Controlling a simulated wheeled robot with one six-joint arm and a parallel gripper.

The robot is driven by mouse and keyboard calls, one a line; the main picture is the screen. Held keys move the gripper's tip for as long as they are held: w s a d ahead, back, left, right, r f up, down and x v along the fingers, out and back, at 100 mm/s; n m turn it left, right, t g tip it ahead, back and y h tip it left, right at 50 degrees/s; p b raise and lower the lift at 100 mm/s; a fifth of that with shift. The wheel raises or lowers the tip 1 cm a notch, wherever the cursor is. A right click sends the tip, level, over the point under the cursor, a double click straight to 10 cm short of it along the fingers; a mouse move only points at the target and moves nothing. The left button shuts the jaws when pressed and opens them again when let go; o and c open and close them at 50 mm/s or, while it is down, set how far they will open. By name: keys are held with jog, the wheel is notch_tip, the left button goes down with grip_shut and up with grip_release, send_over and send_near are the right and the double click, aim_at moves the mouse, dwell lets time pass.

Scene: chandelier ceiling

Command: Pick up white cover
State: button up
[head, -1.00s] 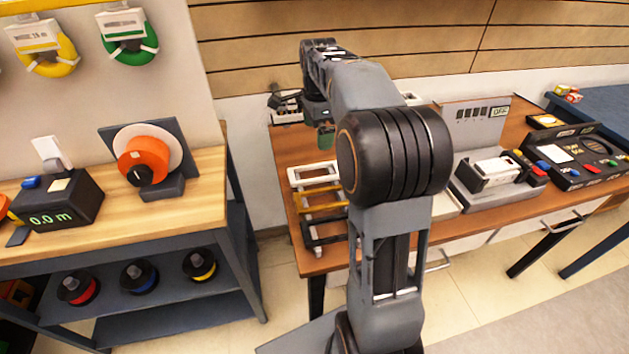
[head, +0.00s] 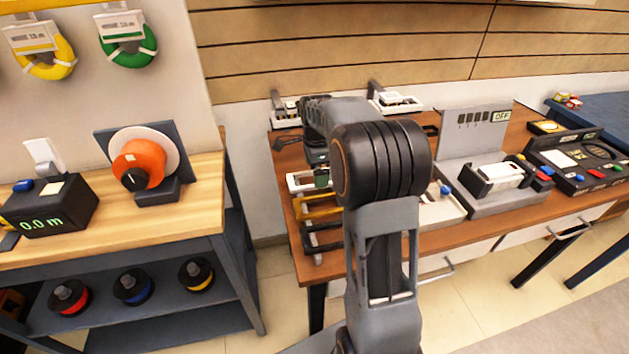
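A white cover (head: 298,182), shaped like a flat open frame, lies at the far end of a row of frames on the left side of the wooden table. A yellow frame (head: 312,207) and a black frame (head: 313,240) lie in front of it. My gripper (head: 321,179) points down at the right part of the white cover, overlapping it in the head view. I cannot tell if they touch. My arm hides the cover's right side and most of the gripper, so the finger gap does not show.
A grey fixture with a white block (head: 500,176) stands right of my arm. White trays (head: 397,103) stand at the table's back. A control panel (head: 580,160) is further right. A separate wooden bench (head: 205,190) with an orange spool stands left, across a gap.

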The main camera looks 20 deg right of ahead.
jog(key=shift+f, duration=1)
jog(key=shift+c, duration=0.3)
jog(key=c, duration=0.9)
